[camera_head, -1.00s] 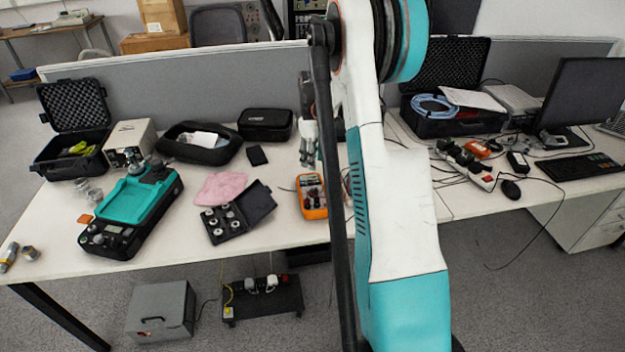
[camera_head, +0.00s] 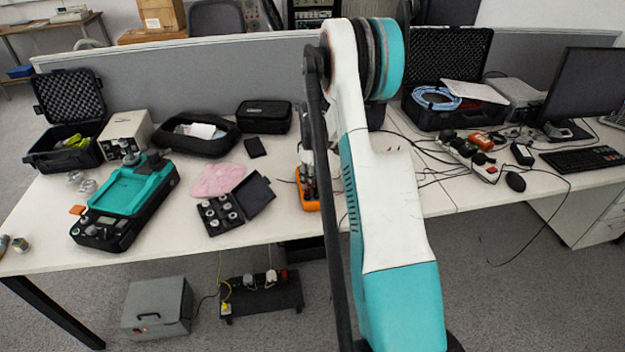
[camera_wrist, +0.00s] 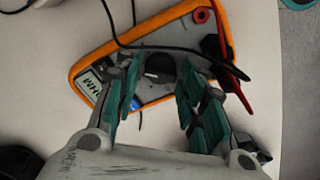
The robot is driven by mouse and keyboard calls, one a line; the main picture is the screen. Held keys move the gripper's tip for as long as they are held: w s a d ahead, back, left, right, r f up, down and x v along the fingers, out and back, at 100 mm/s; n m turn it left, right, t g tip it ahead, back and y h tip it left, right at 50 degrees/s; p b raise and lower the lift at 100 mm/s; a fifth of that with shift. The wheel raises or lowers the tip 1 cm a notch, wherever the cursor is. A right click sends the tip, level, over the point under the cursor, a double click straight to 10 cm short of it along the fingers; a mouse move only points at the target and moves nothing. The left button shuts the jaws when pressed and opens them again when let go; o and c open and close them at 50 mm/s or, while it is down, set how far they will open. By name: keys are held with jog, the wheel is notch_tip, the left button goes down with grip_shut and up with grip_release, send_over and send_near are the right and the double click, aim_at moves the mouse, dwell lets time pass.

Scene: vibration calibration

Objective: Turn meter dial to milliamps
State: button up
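The meter (camera_wrist: 233,35) has an orange rim and lies on the table under my gripper. In the wrist view it is turned sideways, with its small display (camera_wrist: 91,84) at the left, showing letters that look like OHM. Its dark round dial (camera_wrist: 160,66) shows between the fingers. My gripper (camera_wrist: 160,76) is open, with one teal-padded finger on each side of the dial; I cannot tell whether either touches it. In the head view only an orange edge of the meter (camera_head: 312,205) shows beside my arm, below my gripper (camera_head: 308,180).
Black and red leads (camera_wrist: 228,72) cross the meter's right side and top. On the table (camera_head: 265,232) to the left are an open black case of small parts (camera_head: 225,213), a pink cloth (camera_head: 217,180) and a teal device (camera_head: 125,195). A grey partition (camera_head: 200,75) stands behind.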

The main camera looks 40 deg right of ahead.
jog(key=c, duration=0.8)
jog(key=shift+o, duration=0.2)
jog(key=shift+m, duration=0.3)
jog(key=m, duration=0.3)
jog(key=shift+m, duration=0.3)
jog(key=shift+d+m, duration=0.1)
jog(key=shift+m, duration=1.7)
